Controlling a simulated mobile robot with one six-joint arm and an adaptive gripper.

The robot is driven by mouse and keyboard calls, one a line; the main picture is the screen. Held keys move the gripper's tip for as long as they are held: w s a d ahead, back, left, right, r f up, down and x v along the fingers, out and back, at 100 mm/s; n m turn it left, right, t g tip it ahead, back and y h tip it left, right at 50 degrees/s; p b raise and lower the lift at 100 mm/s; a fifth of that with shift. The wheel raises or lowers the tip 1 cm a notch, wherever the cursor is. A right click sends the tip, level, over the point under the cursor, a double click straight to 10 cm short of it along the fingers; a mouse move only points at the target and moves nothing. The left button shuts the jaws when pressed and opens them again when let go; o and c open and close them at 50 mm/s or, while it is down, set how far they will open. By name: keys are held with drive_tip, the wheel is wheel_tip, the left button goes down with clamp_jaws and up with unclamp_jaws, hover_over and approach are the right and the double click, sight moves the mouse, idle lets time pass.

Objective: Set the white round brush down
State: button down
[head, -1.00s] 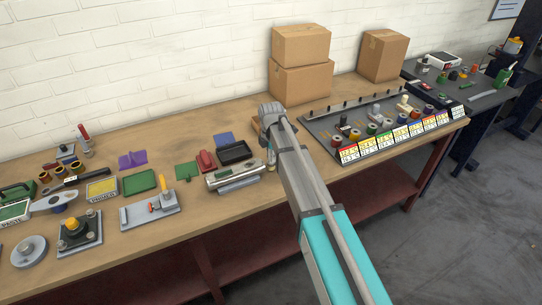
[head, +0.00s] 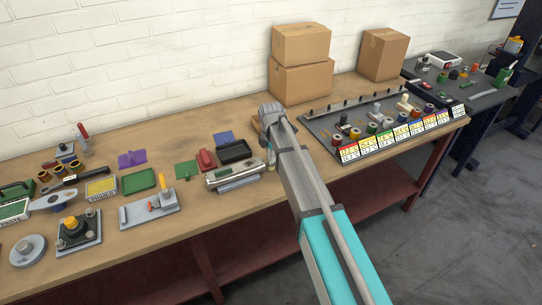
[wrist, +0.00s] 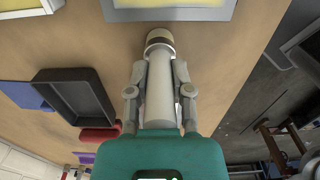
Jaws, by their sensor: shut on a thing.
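I cannot tell whether that end touches the bench. In the head view my gripper (head: 270,145) is small and partly hidden by my arm, to the right of the black tray.
The black tray (wrist: 70,98), a blue piece (wrist: 25,96) and a red block (wrist: 100,135) lie left of the brush in the wrist view. A grey-rimmed cream holder (wrist: 170,14) lies beyond its end. The bench edge is to the right. Cardboard boxes (head: 300,82) stand behind.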

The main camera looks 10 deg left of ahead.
drive_tip(key=shift+f, duration=0.1)
drive_tip(key=shift+c, duration=2.2)
unclamp_jaws()
drive_tip(key=shift+r, duration=0.2)
wheel_tip(320, 180, up, 7)
drive_tip(key=p, duration=0.7)
drive_tip(key=w+d+r+p, duration=0.2)
drive_tip(key=w+r+p, duration=0.2)
drive_tip(key=p, duration=0.1)
drive_tip(key=shift+d+r, duration=0.15)
drive_tip(key=shift+r, duration=0.2)
clamp_jaws()
